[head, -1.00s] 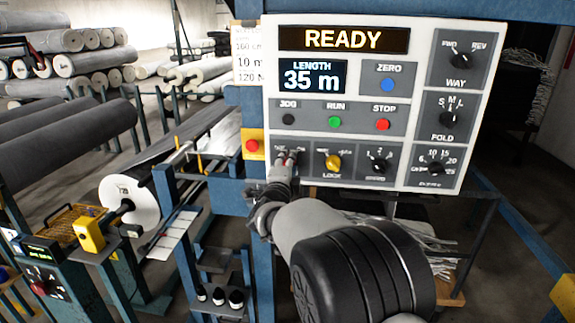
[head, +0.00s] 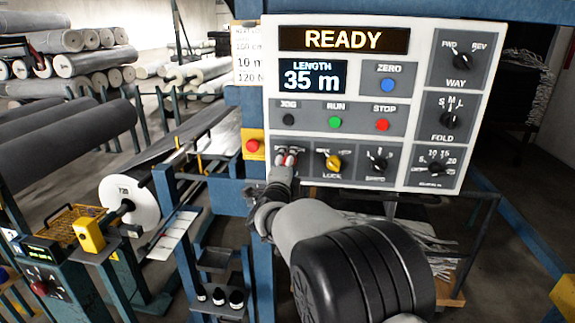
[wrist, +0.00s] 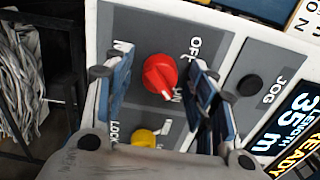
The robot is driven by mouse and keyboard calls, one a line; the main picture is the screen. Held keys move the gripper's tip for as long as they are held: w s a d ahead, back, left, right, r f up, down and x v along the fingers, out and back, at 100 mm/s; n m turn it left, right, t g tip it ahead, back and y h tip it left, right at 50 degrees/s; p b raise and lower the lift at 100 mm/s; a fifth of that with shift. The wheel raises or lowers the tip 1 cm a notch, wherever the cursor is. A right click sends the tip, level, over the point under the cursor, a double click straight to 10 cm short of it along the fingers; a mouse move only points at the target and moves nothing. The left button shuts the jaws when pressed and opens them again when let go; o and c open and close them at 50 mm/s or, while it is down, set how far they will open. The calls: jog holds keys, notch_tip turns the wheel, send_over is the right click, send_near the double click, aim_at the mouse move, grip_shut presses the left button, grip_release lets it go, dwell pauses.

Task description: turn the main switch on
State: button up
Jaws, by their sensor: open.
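The main switch is a red round knob (wrist: 160,73) on a grey plate of the control panel, in the middle of the wrist view. Its white pointer mark is turned toward the ON label, away from OFF. My gripper (wrist: 158,90) is open, with one finger on each side of the knob and a visible gap to each. In the head view my gripper (head: 285,163) is at the panel's lower left corner and covers part of the switch. The panel display (head: 344,39) reads READY.
The yellow LOCK knob (head: 333,162) sits just right of the switch, and the black JOG button (head: 289,119) just above. A red button on a yellow box (head: 252,146) is close at the left. Grey rolls (head: 66,140) lie further left.

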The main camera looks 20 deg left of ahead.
jog(key=shift+s, duration=0.1)
jog(key=v, duration=1.2)
jog(key=shift+d+r, duration=0.1)
jog(key=s+d+r+n+g, duration=0.1)
jog(key=s+d+n+g, duration=0.15)
jog(key=d, duration=0.35)
jog(key=s+d+r+n+g+y, duration=0.1)
jog(key=d+n, duration=0.2)
jog(key=d, duration=0.3)
jog(key=s+d+r+n+g, duration=0.1)
jog(key=s+d+n+g, duration=0.15)
jog(key=d, duration=0.35)
jog(key=s+d+f+n+g+h, duration=0.2)
jog(key=s+d+f+n+g, duration=0.1)
jog(key=s+d, duration=0.8)
jog(key=s+d+f+n+g+h, duration=0.3)
jog(key=s+d+f, duration=0.3)
jog(key=s+d, duration=0.5)
jog(key=s+n+g, duration=0.1)
jog(key=s, duration=0.4)
jog(key=shift+s+f, duration=0.15)
jog(key=shift+s, duration=0.15)
